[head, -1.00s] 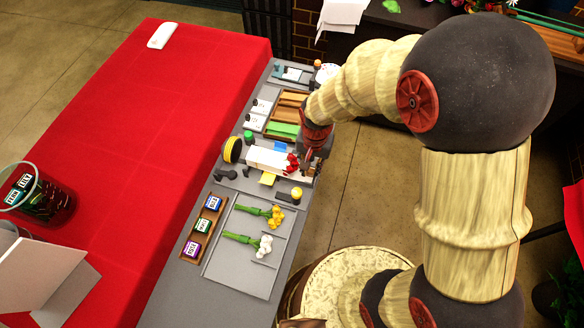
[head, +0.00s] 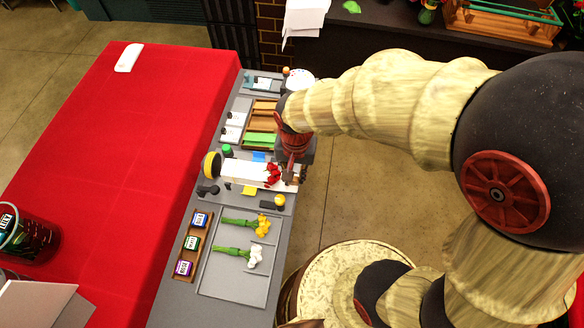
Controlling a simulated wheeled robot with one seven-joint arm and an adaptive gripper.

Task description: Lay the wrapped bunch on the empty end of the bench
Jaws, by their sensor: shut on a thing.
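The wrapped bunch, a white paper wrap (head: 241,173) with red blooms (head: 273,174) at its right end, lies across the middle of the long grey bench. My gripper (head: 291,174) is over the bloom end at the bench's right edge, pointing down and shut on the bunch. The fingertips are largely hidden by my wrist, and I cannot tell whether the bunch is raised off the bench. The grey bench (head: 172,306) has a bare stretch at its near end, in the lower part of the view.
Yellow and white flowers (head: 261,226) lie on a grey tray nearer me. A wooden rack (head: 178,255) holds several labelled boxes beside it. A yellow roll (head: 211,164) stands at the bunch's left end. A red-covered table (head: 120,170) runs along the left.

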